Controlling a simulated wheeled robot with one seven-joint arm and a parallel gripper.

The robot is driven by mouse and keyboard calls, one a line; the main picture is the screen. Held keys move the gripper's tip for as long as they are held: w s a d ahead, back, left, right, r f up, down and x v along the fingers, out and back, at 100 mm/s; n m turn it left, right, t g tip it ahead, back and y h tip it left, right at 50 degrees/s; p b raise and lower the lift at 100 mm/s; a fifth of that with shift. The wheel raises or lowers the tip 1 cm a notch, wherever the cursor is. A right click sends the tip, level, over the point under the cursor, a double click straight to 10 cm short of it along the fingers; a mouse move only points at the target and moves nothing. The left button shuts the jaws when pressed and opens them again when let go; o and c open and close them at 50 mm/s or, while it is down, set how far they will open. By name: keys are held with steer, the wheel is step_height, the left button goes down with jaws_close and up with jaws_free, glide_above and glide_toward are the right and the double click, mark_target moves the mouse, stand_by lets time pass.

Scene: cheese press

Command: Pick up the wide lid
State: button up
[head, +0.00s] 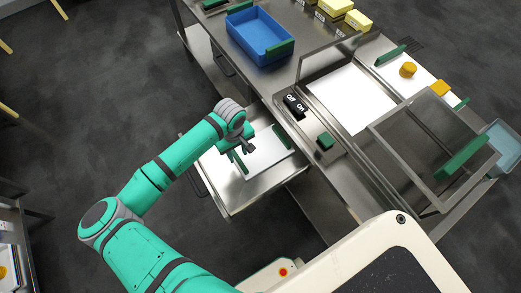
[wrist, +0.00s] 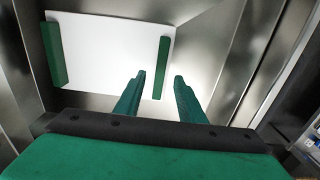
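A flat white plate with two upright green bars, which looks like the wide lid (head: 264,160), lies in an open steel drawer (head: 233,200). The wrist view shows the lid (wrist: 105,60) with one bar near its left edge and one near its right edge. My gripper (head: 240,149) is over the drawer. In the wrist view its two green fingers (wrist: 159,78) are apart, with nothing held. The right bar shows in the gap between the fingertips. I cannot tell how far above the bar they are. My arm hides part of the lid in the head view.
The steel drawer walls (wrist: 205,45) stand close around the lid. A blue tray (head: 258,36) and yellow blocks (head: 335,7) are at the back.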

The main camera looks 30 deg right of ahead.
mark_target(239, 160)
steer(key=shift+s+f, duration=0.15)
steer(key=shift+f, duration=1.65)
jaws_close()
steer(key=shift+r, duration=0.1)
